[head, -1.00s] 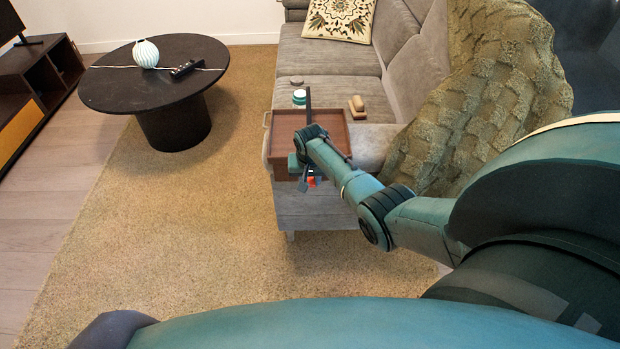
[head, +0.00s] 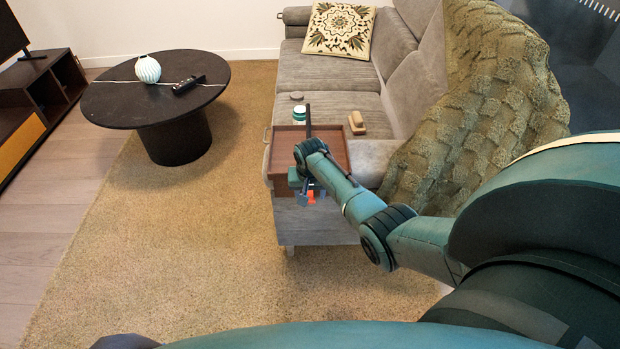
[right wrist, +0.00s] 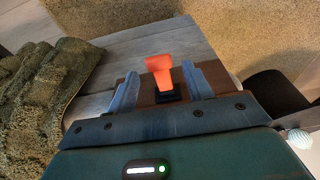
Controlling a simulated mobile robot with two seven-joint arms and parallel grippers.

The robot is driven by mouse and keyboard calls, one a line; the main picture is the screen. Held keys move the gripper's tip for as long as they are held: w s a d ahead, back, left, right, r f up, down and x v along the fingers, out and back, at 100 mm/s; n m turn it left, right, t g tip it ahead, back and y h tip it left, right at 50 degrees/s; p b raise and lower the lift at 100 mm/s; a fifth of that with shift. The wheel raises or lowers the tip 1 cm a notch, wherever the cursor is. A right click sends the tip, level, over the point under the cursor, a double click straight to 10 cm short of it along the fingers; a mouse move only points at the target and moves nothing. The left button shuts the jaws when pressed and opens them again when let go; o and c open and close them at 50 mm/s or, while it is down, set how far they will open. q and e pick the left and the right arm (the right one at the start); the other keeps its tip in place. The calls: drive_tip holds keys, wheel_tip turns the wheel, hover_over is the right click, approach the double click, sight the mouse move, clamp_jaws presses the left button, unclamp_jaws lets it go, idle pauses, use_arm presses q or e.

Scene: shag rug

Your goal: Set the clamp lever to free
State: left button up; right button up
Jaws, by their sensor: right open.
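The orange clamp lever (right wrist: 160,70) stands up from a small black base (right wrist: 168,96) on a brown wooden surface in the right wrist view. In the head view it is a small orange-red patch (head: 311,197) at the near side of the brown tray (head: 333,140). My right gripper (right wrist: 160,74) is open, with one finger on each side of the lever. Gaps show between the lever and both fingers. In the head view the right gripper (head: 306,193) hangs low by the tray's near edge, and my wrist hides part of the tray. My left gripper is not in view.
The tray sits on the arm of the grey sofa (head: 330,72). A white-and-green jar (head: 299,115) and a tan brush-like block (head: 386,122) are near it. A green throw (head: 480,110) covers the sofa back. A round black table (head: 125,105) stands left, with open rug between.

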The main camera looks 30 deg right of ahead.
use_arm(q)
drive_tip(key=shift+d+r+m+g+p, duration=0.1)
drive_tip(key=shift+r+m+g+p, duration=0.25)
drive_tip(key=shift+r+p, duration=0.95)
use_arm(e)
drive_tip(key=p+v, duration=0.1)
drive_tip(key=v, duration=1.1)
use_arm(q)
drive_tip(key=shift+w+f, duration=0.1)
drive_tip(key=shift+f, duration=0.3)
use_arm(e)
drive_tip(key=shift+f, duration=0.15)
